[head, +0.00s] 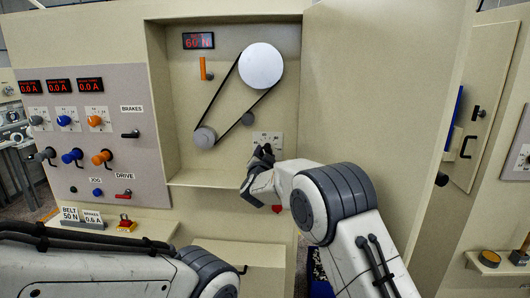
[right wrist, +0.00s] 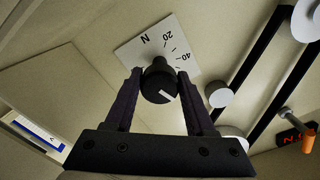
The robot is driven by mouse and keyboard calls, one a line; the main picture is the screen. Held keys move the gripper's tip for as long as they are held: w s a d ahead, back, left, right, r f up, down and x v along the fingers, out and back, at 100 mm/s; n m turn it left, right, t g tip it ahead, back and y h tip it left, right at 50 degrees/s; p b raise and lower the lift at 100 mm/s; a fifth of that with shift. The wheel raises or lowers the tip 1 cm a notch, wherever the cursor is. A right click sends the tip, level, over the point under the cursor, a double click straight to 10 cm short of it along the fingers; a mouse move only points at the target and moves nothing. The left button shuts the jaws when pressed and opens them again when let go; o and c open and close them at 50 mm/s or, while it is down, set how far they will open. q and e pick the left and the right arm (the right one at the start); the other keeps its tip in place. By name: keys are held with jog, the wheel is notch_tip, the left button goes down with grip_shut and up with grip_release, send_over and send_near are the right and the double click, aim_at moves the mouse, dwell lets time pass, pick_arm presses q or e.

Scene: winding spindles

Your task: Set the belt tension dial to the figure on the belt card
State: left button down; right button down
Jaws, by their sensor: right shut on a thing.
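The belt tension dial is a black knob (right wrist: 158,80) with a white pointer mark, on a white scale plate (right wrist: 142,45) showing 20, 40 and N. The plate also shows in the head view (head: 276,136), low in the open cabinet; the knob there is hidden by my gripper. My right gripper (head: 264,154) is shut on the knob, one finger on each side in the wrist view. The belt card (head: 69,214) reads BELT 50 N. The red display (head: 198,41) above the belt seems to read 60 N. My left arm shows at lower left, its gripper out of view.
The belt (head: 222,87) runs around a big white pulley (head: 261,65) and smaller ones, left of and above the dial. An open cabinet door (head: 380,90) stands to the right.

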jog(key=shift+f+n+p, duration=0.2)
jog(key=shift+n+p, duration=0.7)
jog(key=shift+n, duration=1.4)
jog(key=shift+c, duration=2.4)
grip_release()
jog(key=shift+o, duration=1.1)
jog(key=shift+s, duration=0.15)
jog(key=shift+s+b, duration=0.35)
jog(key=s+b, duration=0.4)
jog(key=s, duration=0.5)
jog(key=shift+s+a, duration=0.25)
jog(key=shift+a, duration=0.15)
